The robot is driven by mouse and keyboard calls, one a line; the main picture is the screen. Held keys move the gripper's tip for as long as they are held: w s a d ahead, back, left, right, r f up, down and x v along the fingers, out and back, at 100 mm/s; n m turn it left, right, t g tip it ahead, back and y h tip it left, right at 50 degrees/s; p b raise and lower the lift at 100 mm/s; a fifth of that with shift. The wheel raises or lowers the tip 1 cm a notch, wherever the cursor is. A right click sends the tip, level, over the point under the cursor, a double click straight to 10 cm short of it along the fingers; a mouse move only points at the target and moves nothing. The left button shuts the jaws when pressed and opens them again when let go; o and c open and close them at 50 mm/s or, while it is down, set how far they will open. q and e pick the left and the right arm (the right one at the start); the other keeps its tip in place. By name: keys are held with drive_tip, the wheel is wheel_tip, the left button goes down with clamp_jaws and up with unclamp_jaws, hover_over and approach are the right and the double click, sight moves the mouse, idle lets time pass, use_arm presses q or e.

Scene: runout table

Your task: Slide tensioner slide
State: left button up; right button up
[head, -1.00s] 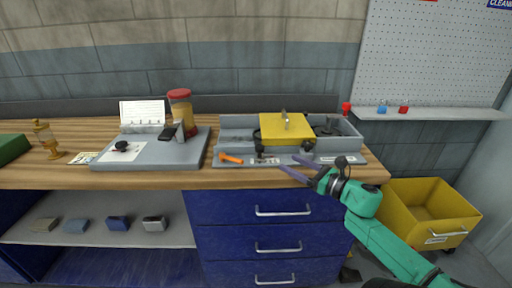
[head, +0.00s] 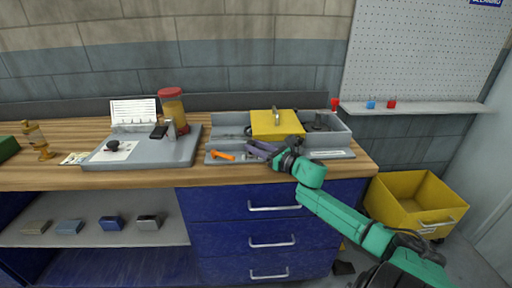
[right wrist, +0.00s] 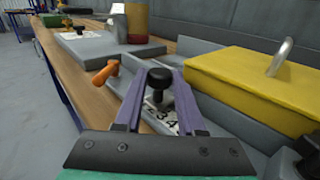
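The tensioner slide's black knob (right wrist: 160,78) stands upright on a short post above a white scale plate with dark numbers (right wrist: 165,120). My right gripper (right wrist: 158,82) is open, with one purple finger on each side of the knob and narrow gaps visible. In the head view my right gripper (head: 256,149) reaches over the front ledge of the grey unit (head: 335,154), and its fingers and wrist hide the knob there. An orange handle (head: 223,155) lies left of the gripper; it also shows in the right wrist view (right wrist: 105,72). My left gripper is not in view.
A yellow cover with a metal handle (head: 275,124) sits on the unit just behind my right gripper. A grey board (head: 150,152) with paper and a jar (head: 172,106) stand to the left. A yellow bin (head: 412,204) is at the right.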

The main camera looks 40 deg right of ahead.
clamp_jaws()
idle(1.1)
